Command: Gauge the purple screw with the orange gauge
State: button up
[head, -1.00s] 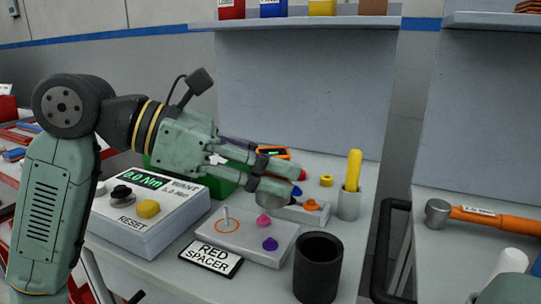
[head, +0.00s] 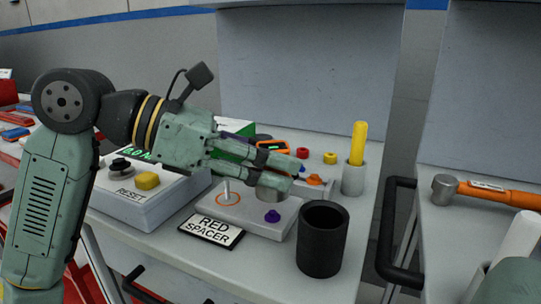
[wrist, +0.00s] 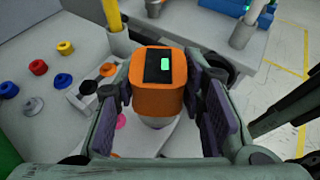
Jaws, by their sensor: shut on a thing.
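The purple screw (head: 272,216) stands on the light grey plate (head: 240,221), behind the "RED SPACER" label. My gripper (head: 274,184) is shut on the orange gauge (head: 272,145), whose top shows above my fingers. In the wrist view the gauge (wrist: 158,75) sits between the two fingers (wrist: 160,100), its dark screen lit green. The gauge's grey lower end shows below my fingertips, above the plate and slightly behind the purple screw in the head view.
A black cup (head: 321,240) stands right of the plate. A grey holder (head: 353,180) with a yellow rod is behind it. Red (head: 302,153) and yellow (head: 330,157) rings lie at the back. The torque box (head: 150,195) is left. A hammer (head: 480,190) lies on the right bench.

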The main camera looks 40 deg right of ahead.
jog(key=shift+f+b, duration=1.35)
jog(key=shift+f, duration=0.6)
jog(key=shift+f, duration=0.2)
jog(key=o, duration=1.3)
